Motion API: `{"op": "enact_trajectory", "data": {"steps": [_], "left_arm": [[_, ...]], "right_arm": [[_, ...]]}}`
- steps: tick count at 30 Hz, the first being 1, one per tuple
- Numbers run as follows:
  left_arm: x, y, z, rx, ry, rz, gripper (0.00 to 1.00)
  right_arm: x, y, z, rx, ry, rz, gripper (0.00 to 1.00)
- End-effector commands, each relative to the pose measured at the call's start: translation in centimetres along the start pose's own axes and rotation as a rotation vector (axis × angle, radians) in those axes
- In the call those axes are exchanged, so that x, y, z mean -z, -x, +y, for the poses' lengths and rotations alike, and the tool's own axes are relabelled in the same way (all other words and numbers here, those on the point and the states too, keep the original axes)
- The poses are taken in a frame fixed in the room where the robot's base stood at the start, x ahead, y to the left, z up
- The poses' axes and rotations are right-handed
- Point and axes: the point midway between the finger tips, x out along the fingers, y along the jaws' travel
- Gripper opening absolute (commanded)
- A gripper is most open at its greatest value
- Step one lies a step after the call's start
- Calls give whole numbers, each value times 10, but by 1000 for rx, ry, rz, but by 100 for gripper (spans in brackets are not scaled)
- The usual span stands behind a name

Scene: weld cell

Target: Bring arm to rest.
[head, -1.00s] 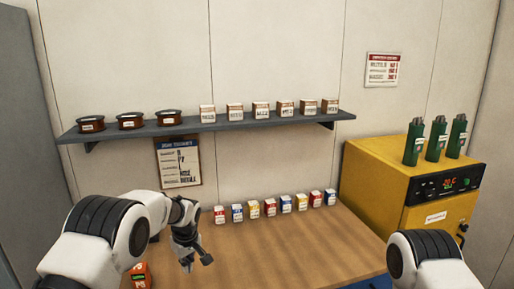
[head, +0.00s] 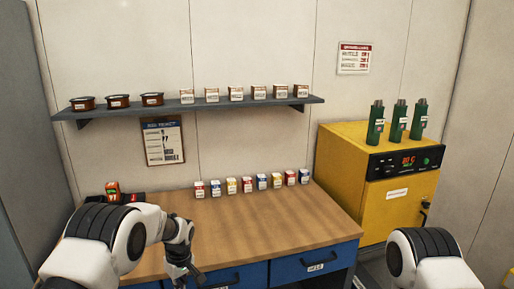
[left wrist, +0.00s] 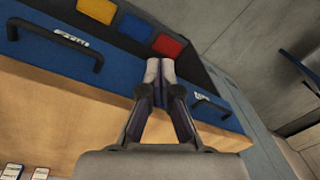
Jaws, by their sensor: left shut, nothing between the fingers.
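My left arm comes in from the left in the head view. Its gripper (head: 186,275) hangs in front of the workbench's (head: 240,221) front edge, near the blue drawers (head: 312,262). In the left wrist view the left gripper (left wrist: 160,72) has its two fingertips together, with nothing between them. A blue drawer front (left wrist: 45,43) lies beyond it there. My right arm shows only as a white and black part at lower right in the head view; its gripper is out of view.
A row of small boxes (head: 246,185) stands along the bench's back. A shelf (head: 215,108) above holds brown tins and cartons. A yellow oven (head: 340,165) with green canisters (head: 399,122) stands right. The middle bench top is clear.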

Motion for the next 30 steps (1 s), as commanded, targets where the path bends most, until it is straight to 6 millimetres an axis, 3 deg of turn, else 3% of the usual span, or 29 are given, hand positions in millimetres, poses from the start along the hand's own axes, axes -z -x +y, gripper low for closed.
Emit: {"op": "enact_trajectory", "data": {"steps": [7,11,15,17,19,21,23,26,30], "left_arm": [[-46,-86,-58,103,0,-113,0],[-88,-144,-106,144,-37,-186,0],[-164,-210,-187,154,-144,-274,0],[-201,-227,-226,139,-211,-303,0],[-243,-233,-270,105,-308,-315,0],[-275,-224,-304,56,-419,-296,0],[-288,-210,-320,10,-514,-250,0],[-287,-199,-323,-59,-654,-143,0],[-268,-200,-303,-119,-776,-15,0]], "right_arm": [[-1,-20,0,0,-1,-1,40],[-1,-32,0,0,-1,-2,40],[-1,-50,0,0,-1,-1,40],[-1,-56,0,0,-1,-1,40],[-1,-62,1,0,-1,-1,40],[-1,-63,1,0,-1,-2,40],[-1,-60,1,0,-1,-2,40],[-1,-60,1,0,-1,-1,40],[-1,-60,1,0,-1,-1,40]]}}
